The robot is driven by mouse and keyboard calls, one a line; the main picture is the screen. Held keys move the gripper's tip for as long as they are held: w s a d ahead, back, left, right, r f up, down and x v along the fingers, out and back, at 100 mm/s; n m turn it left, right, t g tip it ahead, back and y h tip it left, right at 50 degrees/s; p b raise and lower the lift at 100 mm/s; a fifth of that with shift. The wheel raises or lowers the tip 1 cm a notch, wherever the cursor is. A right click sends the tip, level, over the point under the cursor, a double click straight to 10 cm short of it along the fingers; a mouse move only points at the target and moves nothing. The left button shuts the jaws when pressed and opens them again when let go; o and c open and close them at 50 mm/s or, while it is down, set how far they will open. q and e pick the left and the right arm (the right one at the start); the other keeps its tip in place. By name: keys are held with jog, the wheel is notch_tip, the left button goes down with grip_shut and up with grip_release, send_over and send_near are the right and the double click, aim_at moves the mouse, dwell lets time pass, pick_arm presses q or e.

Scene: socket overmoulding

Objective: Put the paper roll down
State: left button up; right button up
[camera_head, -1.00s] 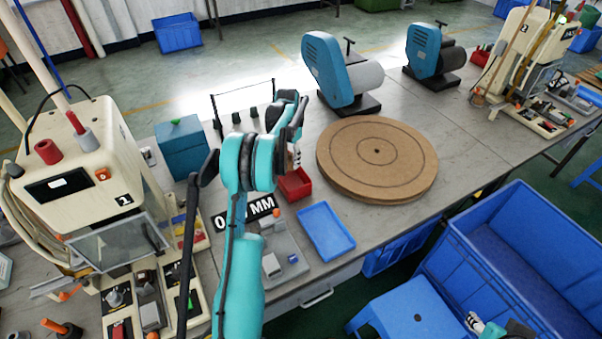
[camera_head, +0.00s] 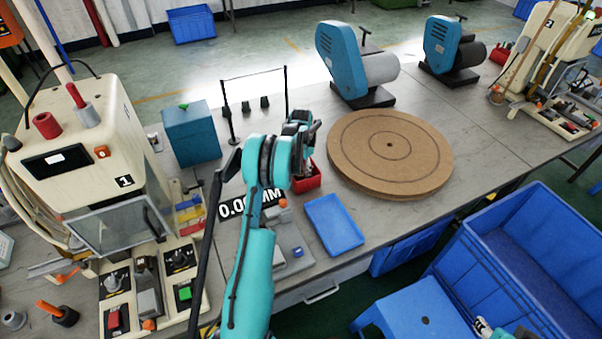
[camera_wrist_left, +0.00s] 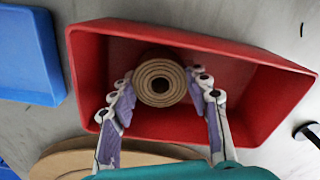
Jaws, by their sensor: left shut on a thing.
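The paper roll (camera_wrist_left: 160,84) shows end-on in the left wrist view as brown rings around a dark hole. My left gripper (camera_wrist_left: 161,92) is shut on it, one finger on each side. The red bin (camera_wrist_left: 262,105) lies behind the roll and fingers, which show within its outline. I cannot tell if the roll touches the bin floor. In the head view my left gripper (camera_head: 302,140) is over the red bin (camera_head: 308,181) and hides the roll. My right gripper (camera_head: 482,326) shows only in part at the bottom edge; its jaw state is unclear.
A blue tray (camera_head: 333,226) lies in front of the red bin. A round brown board (camera_head: 390,152) is to its right. A thin black frame (camera_head: 231,125) and a teal box (camera_head: 191,135) stand behind left. The cream machine (camera_head: 75,150) is at left.

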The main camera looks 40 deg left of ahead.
pick_arm(q)
jog(key=shift+r, duration=0.1)
jog(key=o, duration=0.7)
jog(key=shift+f, duration=0.2)
jog(key=o, duration=0.5)
jog(key=shift+c, duration=0.2)
jog(key=shift+r, duration=0.15)
